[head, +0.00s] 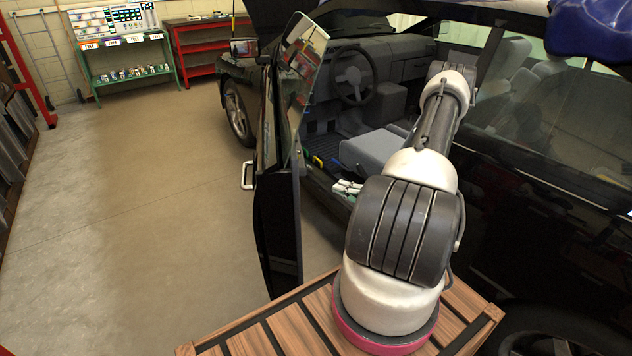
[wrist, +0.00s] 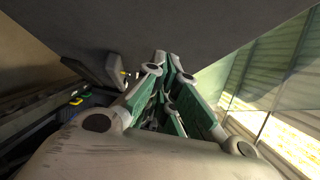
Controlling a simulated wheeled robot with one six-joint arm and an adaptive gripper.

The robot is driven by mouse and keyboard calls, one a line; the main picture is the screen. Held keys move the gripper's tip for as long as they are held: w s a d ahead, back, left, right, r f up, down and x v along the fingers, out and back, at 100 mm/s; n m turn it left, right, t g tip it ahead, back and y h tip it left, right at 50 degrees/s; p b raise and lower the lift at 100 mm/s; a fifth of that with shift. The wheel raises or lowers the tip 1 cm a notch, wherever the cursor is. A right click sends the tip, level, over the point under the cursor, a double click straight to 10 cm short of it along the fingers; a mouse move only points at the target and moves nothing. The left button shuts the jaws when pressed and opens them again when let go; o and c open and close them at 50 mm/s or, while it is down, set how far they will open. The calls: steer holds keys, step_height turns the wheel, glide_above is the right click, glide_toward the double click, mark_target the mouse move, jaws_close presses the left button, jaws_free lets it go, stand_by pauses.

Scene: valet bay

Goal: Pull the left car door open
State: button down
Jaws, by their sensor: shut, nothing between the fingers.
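The left car door (head: 276,220) is black and stands open, swung out from the body with a clear gap to the seat. A pale loop handle (head: 247,176) sticks out from its outer side. My gripper (head: 347,187) shows small and partly hidden behind my arm, in the door opening beside the front seat. In the wrist view its green and white fingers (wrist: 172,68) are shut and empty. Their tips are close to a large grey surface (wrist: 190,25), which looks like the door's inner side; I cannot tell whether they touch it.
The black car body (head: 560,180) lies to the right, with a steering wheel (head: 353,76) and grey seat (head: 375,150) inside. Free floor (head: 150,220) spreads left of the door. A green shelf (head: 130,75) and a red rack (head: 195,50) stand at the back wall.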

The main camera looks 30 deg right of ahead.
steer(key=s+a+x, duration=0.1)
steer(key=a+x, duration=0.1)
steer(key=x, duration=1)
steer(key=shift+w+a, duration=0.2)
steer(key=shift+a, duration=0.3)
steer(key=shift+a, duration=0.15)
